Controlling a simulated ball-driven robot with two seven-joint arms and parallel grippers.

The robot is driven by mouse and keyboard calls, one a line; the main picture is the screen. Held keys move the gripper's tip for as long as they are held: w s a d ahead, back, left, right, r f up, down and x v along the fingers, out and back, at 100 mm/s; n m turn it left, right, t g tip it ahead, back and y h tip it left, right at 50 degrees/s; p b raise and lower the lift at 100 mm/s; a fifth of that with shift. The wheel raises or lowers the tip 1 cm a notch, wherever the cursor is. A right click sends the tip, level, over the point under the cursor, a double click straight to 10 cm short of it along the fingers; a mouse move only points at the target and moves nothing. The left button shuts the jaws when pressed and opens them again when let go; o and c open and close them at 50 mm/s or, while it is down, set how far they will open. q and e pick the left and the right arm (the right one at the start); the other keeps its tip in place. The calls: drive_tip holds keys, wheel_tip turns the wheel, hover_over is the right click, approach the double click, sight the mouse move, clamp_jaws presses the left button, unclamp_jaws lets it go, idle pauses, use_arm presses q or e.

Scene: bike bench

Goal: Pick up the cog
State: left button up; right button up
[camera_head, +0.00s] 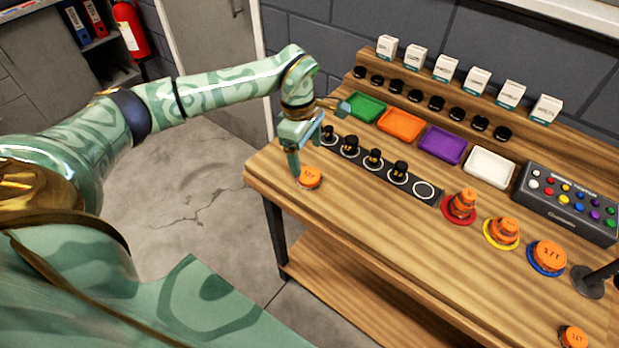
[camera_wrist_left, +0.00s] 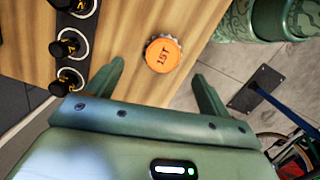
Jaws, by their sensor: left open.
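An orange cog (camera_head: 310,177) marked "15T" lies flat on the wooden bench (camera_head: 335,210) near its left front corner. It also shows in the left wrist view (camera_wrist_left: 163,56), beyond the fingertips and between their lines. My left gripper (camera_head: 305,160) is open and empty above the cog; in the left wrist view its two fingers (camera_wrist_left: 158,72) stand apart on either side. I cannot tell the exact height of the gripper over the cog. Another orange cog (camera_head: 573,337) lies at the front right edge of the bench. My right gripper is not in view.
A dark strip with black knobs (camera_head: 374,160) runs close to the right of the gripper. Green, orange, purple and white trays (camera_head: 489,167) sit behind. A button box (camera_head: 567,202) and a dark stand (camera_head: 590,282) are at the right.

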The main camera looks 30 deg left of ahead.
sight(309, 175)
use_arm(q)
drive_tip(key=f, duration=0.4)
drive_tip(key=f+b, duration=0.1)
drive_tip(key=f, duration=0.1)
drive_tip(key=shift+s+d, duration=0.2)
drive_tip(key=shift+d, duration=0.2)
drive_tip(key=c, duration=1.1)
